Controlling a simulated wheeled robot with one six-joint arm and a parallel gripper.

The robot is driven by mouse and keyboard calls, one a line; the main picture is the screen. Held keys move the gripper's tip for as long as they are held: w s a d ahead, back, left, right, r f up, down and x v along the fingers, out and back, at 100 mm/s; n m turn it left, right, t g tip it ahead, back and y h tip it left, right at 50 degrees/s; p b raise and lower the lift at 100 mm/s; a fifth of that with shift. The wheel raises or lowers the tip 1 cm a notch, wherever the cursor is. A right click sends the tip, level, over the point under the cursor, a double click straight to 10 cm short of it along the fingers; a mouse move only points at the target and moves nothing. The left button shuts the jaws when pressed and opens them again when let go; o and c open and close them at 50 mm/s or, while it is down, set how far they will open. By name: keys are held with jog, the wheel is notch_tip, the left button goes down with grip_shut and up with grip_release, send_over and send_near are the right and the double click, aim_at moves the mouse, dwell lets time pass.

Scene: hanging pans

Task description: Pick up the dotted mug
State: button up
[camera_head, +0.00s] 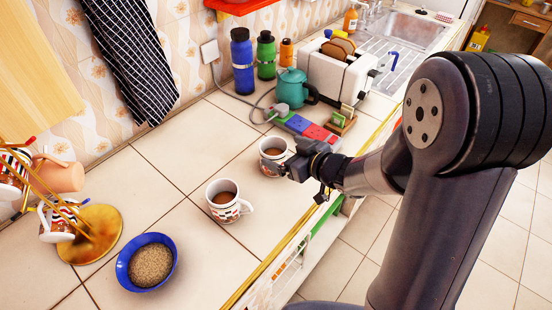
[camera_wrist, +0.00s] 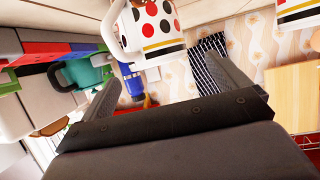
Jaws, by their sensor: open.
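The dotted mug, white with red and black dots, shows at the top of the wrist view (camera_wrist: 156,28), its handle to the left. In the head view, the mug (camera_head: 266,163) by my gripper holds a brown drink and stands upright on the tiled counter; its dots are too small to make out there. My gripper (camera_head: 294,164) is open just right of this mug and partly covers its right side. In the wrist view, the gripper's fingers (camera_wrist: 161,76) are apart with nothing between them, and the mug lies beyond their tips.
A second patterned mug (camera_head: 222,210) with brown drink stands to the left, also in the wrist view (camera_wrist: 296,14). A blue bowl (camera_head: 124,268) and a gold mug stand (camera_head: 103,226) are farther left. A teal kettle (camera_head: 291,90), power strip (camera_head: 300,124) and toaster (camera_head: 335,75) stand behind.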

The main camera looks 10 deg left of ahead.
aim_at(265, 143)
jog(key=shift+x, duration=2.65)
jog(key=shift+d, duration=0.15)
jog(key=c, duration=1.6)
jog(key=shift+c, duration=0.6)
jog(key=shift+r+p, duration=0.15)
jog(key=shift+p, duration=0.15)
